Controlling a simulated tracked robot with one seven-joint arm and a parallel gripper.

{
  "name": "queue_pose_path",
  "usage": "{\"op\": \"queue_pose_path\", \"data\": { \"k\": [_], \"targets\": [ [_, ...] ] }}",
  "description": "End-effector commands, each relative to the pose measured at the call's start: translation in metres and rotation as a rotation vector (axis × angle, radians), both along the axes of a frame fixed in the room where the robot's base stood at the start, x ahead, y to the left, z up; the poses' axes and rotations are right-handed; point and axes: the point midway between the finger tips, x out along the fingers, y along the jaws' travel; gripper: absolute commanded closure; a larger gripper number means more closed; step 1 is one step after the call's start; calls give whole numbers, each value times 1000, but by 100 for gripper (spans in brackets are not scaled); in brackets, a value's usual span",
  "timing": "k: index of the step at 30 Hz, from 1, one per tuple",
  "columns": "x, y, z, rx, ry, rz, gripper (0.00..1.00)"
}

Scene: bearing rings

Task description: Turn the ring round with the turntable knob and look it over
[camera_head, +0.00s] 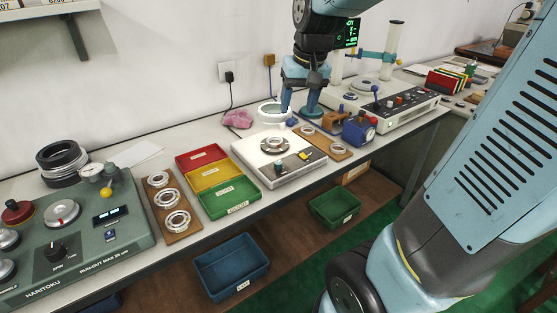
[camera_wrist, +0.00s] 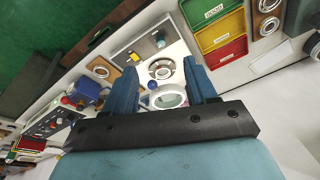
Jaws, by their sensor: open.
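A white inspection box (camera_head: 251,159) stands mid-bench. A metallic ring (camera_head: 274,146) lies on the round turntable on its top; the ring also shows in the wrist view (camera_wrist: 162,69). A small teal knob (camera_head: 279,167) sits on the box's front panel, beside a yellow part (camera_head: 305,155). My gripper (camera_head: 299,110) is open and empty, above the bench behind and right of the ring. In the wrist view its two blue fingers (camera_wrist: 161,68) stand apart, with the ring and a white-rimmed magnifier (camera_wrist: 168,95) seen between them.
Red, yellow and green trays (camera_head: 214,178) lie left of the box. Boards with rings lie on both sides (camera_head: 172,205), (camera_head: 325,142). A blue device (camera_head: 359,130) stands to the right. A green gauge station (camera_head: 80,235) fills the left. Bins (camera_head: 232,266) sit below.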

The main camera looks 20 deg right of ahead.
Motion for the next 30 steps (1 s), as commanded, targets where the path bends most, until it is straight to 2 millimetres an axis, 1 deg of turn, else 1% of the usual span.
{"op": "queue_pose_path", "data": {
  "k": [1, 6, 12, 15, 19, 22, 25, 30],
  "targets": [
    [14, 2, -9, -1, 27, -4, 44],
    [55, 4, -36, -9, 95, -29, 44],
    [99, 8, -76, -36, 171, -57, 44],
    [117, 9, -95, -54, 203, -69, 44],
    [134, 11, -116, -76, 233, -83, 44],
    [142, 11, -126, -88, 246, -89, 44],
    [146, 11, -132, -93, 253, -93, 44],
    [148, 11, -144, -95, 256, -94, 44]
  ]
}}
